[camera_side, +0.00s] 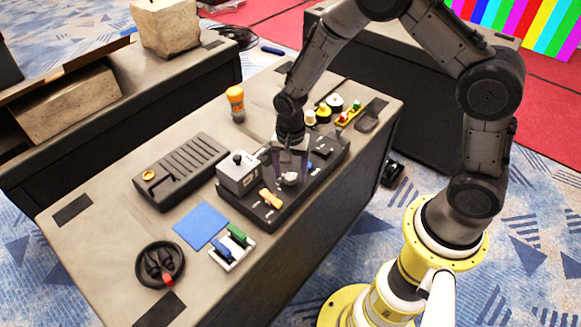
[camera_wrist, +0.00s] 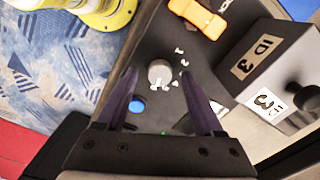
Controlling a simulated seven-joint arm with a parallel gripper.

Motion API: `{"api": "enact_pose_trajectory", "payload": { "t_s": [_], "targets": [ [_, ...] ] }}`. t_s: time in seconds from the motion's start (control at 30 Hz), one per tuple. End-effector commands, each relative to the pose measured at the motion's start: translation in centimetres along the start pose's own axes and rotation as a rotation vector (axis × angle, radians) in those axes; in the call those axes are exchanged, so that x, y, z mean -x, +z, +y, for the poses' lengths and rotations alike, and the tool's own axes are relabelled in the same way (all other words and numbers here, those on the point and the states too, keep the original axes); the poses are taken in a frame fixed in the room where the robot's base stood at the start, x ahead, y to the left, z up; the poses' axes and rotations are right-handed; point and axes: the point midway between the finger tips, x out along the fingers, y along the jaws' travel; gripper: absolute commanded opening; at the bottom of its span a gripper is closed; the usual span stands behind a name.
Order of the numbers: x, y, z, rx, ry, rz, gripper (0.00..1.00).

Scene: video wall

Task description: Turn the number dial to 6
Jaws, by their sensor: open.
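The number dial (camera_wrist: 160,72) is a small round grey knob on a black control panel (camera_side: 262,208), with white numerals on the panel along one side of it. In the wrist view it lies between and ahead of my gripper's two dark purple fingers. It also shows in the side view (camera_side: 291,178), just below my gripper (camera_side: 291,172). My gripper (camera_wrist: 165,92) is open and points down over the dial, with a finger on either side. I cannot tell whether the fingers touch the dial, or which number it points to.
A grey box labelled ID 3 (camera_side: 238,176) stands on the panel near the dial. An orange handle (camera_side: 271,199) and a blue button (camera_wrist: 137,105) are also close.

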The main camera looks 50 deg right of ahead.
Motion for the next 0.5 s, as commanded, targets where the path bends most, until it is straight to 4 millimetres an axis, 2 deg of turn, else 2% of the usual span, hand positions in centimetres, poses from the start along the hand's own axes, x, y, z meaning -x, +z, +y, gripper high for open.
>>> {"api": "enact_pose_trajectory", "payload": {
  "t_s": [0.17,0.5],
  "targets": [
    [1.4,0.0,-0.1,0.000,-0.003,0.001,0.69],
    [8.4,0.0,-0.1,0.000,-0.006,0.002,0.69]
  ]
}}
